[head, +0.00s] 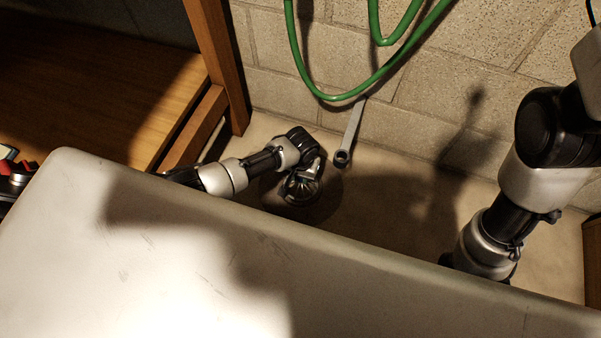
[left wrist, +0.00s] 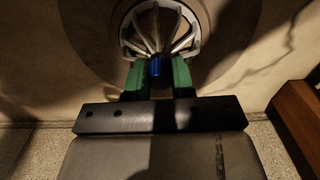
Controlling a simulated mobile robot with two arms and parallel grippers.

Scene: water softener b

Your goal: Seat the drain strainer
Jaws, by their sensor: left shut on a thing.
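The drain strainer, a silver spoked round piece (head: 300,188), is low by the floor behind the white tank in the head view. In the left wrist view the strainer (left wrist: 160,30) shows its radiating spokes, with a blue knob (left wrist: 156,68) at the near side. My left gripper (left wrist: 158,76) has green fingers on both sides of the blue knob and is shut on it. The left gripper (head: 308,172) reaches down over the strainer in the head view. A round darker area surrounds the strainer; whether it sits in the drain cannot be told. My right gripper is hidden behind the tank.
A large white tank top (head: 180,250) fills the front. A grey pipe-like piece with a dark round end (head: 350,132) is beside the strainer. A green hose (head: 345,97) hangs on the block wall. Wooden shelving (head: 110,90) stands left. Some floor right of the strainer is clear.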

